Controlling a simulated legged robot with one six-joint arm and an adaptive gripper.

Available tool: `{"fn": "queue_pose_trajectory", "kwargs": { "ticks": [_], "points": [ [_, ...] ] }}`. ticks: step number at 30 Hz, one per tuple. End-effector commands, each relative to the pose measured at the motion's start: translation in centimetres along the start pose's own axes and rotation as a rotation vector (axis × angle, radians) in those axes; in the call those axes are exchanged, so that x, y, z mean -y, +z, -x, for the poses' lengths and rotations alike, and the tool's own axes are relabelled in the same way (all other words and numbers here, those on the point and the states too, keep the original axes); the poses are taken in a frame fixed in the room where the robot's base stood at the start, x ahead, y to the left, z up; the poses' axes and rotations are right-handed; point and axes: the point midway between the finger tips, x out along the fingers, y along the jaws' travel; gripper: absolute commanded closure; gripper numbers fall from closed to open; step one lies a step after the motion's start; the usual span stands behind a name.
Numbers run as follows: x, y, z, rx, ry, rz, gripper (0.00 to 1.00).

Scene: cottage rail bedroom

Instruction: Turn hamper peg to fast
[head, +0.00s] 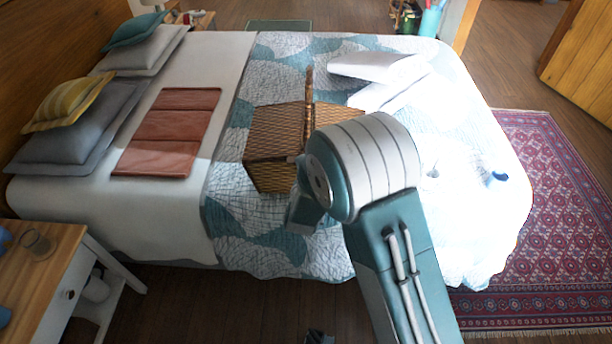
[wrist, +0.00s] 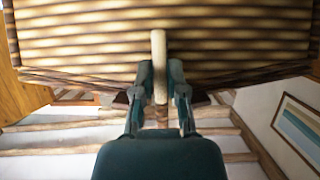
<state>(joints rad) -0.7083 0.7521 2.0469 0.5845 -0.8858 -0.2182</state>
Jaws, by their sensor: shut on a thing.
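The wicker hamper (head: 275,135) stands on the bed's patchwork quilt, with its handle (head: 308,100) upright. Its woven side (wrist: 80,45) fills the top of the wrist view. A pale wooden peg (wrist: 158,50) lies upright in that picture against the weave. My gripper (wrist: 161,88) has its two teal fingers closed on either side of the peg, gripping it. In the head view my gripper (head: 303,208) is at the hamper's near side, and my arm hides the peg and part of the hamper.
White folded cloths (head: 380,75) lie right of the hamper. Terracotta folded cloth (head: 163,130) and pillows (head: 80,115) lie to the left. A bedside table (head: 40,265) with a glass stands at the lower left. A patterned rug (head: 550,200) covers the floor at right.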

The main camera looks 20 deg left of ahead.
Motion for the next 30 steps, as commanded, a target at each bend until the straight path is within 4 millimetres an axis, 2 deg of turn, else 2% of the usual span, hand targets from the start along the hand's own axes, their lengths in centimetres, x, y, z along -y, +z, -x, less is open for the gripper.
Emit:
{"fn": "queue_pose_trajectory", "kwargs": {
  "ticks": [1, 3, 4, 5, 6, 16, 19, 23, 30],
  "points": [
    [0.0, 0.8, 0.1, 0.019, -0.002, 0.007, 1.0],
    [0.0, 0.8, 0.1, 0.019, -0.002, 0.007, 1.0],
    [0.0, 0.8, 0.1, 0.019, -0.002, 0.007, 0.7],
    [0.0, 0.8, 0.1, 0.019, -0.002, 0.006, 0.56],
    [0.0, 0.7, 0.1, 0.017, -0.002, 0.006, 0.49],
    [-0.1, 0.2, 0.1, 0.007, -0.002, 0.0, 0.49],
    [-0.1, 0.2, 0.7, 0.006, -0.002, 0.0, 0.49],
    [0.1, 0.1, 2.7, 0.006, -0.005, 0.002, 0.49],
    [0.2, 0.2, 7.8, 0.007, -0.005, 0.003, 0.49]
  ]
}}
